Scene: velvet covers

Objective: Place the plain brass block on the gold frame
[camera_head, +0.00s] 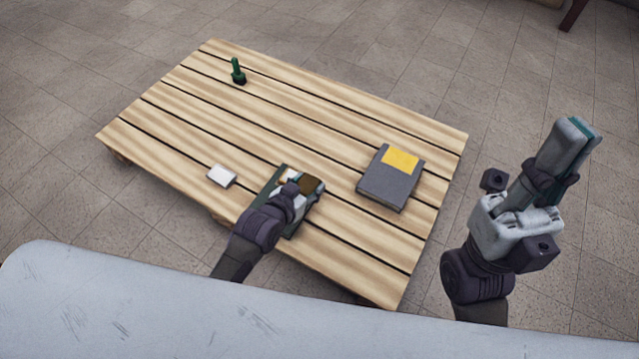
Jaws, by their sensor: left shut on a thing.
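My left gripper (300,185) is low over the front middle of the wooden table, shut on a small brown block (313,183), which looks like the brass block and is partly hidden by the fingers. Below them lies a dark green cover (268,188) with a pale gold patch (287,174) showing near its far edge; the gripper hides much of it. I cannot tell whether the block touches the cover. A grey cover (388,187) with a plain yellow-gold square (401,160) lies to the right. My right gripper (572,145) is raised beyond the table's right side; its fingers overlap in view.
The slatted wooden table (300,115) has clear room at its middle and back. A small white block (221,176) lies left of the green cover. A dark green upright piece (238,72) stands at the back left. Tiled floor surrounds the table.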

